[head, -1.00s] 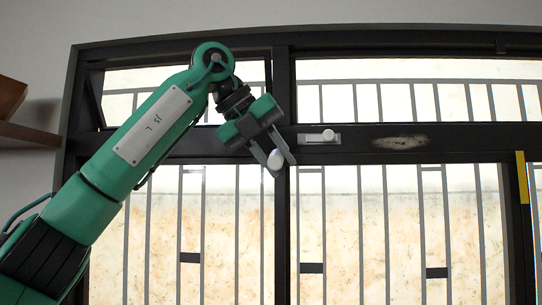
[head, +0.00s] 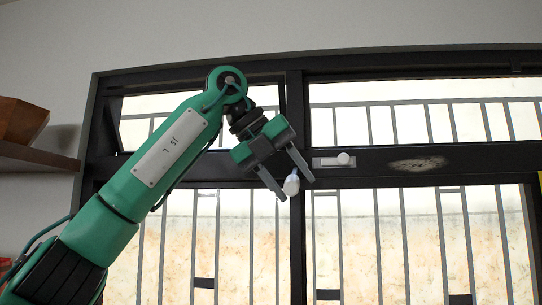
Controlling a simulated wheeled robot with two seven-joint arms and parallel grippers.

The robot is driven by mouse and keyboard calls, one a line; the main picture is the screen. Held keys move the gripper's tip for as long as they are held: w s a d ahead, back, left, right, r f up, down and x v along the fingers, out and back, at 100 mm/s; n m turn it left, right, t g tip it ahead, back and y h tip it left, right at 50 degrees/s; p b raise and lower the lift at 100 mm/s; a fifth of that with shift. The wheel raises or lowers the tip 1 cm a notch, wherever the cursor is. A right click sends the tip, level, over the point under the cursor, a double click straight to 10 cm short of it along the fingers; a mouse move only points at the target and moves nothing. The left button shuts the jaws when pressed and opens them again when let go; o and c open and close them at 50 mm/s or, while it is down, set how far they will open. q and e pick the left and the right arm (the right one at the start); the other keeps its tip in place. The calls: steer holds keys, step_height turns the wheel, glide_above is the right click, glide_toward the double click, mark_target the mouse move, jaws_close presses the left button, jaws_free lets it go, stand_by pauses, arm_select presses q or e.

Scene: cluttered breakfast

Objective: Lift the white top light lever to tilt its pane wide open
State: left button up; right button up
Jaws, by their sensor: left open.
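A white lever (head: 291,186) with a rounded end hangs at the dark window frame, near the post below the crossbar. My left gripper (head: 296,189) is open, with one finger on each side of the lever; whether either finger touches it I cannot tell. The top light pane (head: 140,131) at the upper left looks tilted in its frame, with a slanted edge at its left side. My left arm covers part of it. A second white knob on a pale plate (head: 322,162) sits on the crossbar to the right. My right gripper is out of view.
The dark crossbar (head: 465,158) runs right from the gripper and has a worn patch. Barred lower panes (head: 400,240) lie below. A brown shelf (head: 35,157) with a wooden box (head: 20,120) is on the left wall.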

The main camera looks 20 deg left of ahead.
arm_select(q)
steer(key=v, duration=1.3)
steer(key=shift+s+b, duration=0.2)
steer(key=shift+b, duration=0.25)
steer(key=shift+a, duration=0.15)
